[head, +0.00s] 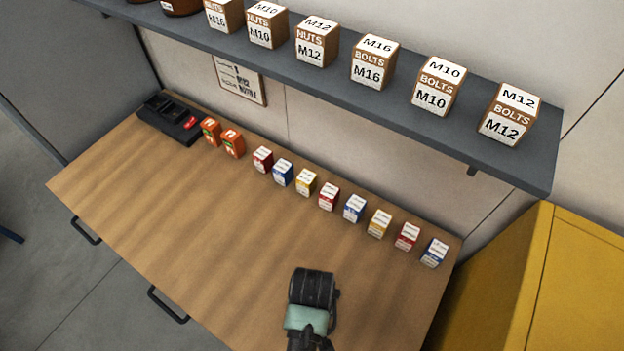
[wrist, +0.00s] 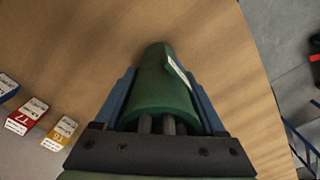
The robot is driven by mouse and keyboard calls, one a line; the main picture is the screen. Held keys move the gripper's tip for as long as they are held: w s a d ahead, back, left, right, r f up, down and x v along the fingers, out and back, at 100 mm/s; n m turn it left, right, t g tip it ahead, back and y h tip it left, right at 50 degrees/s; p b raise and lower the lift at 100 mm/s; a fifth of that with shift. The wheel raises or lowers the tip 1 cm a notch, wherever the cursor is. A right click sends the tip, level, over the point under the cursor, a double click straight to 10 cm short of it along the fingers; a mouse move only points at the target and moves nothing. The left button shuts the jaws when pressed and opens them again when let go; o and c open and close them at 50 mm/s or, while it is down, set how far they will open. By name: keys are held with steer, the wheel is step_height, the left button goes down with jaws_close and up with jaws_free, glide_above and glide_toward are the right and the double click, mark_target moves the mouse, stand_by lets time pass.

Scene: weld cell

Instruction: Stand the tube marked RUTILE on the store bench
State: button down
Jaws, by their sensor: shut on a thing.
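A dark green tube (wrist: 160,82) with a white label on its side is in the wrist view. My gripper (wrist: 165,90) is shut on it, with one blue finger on each side. The writing on the label is too small and slanted to read. In the head view, my dark wrist is over the front right part of the wooden bench (head: 190,230), and it hides the tube and the fingers. I cannot tell whether the tube touches the bench top.
A row of small cartons (head: 328,197) stands along the back of the bench. Orange boxes (head: 232,142) and a black device (head: 170,119) are at its far left. A grey shelf (head: 400,105) with labelled boxes hangs above. A yellow cabinet (head: 530,280) is at right. The bench's middle is clear.

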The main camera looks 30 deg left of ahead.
steer(key=shift+f, duration=0.2)
jaws_free()
steer(key=shift+r, duration=0.1)
step_height(320, 180, up, 12)
steer(key=shift+r, duration=0.1)
stand_by(0.5)
stand_by(0.5)
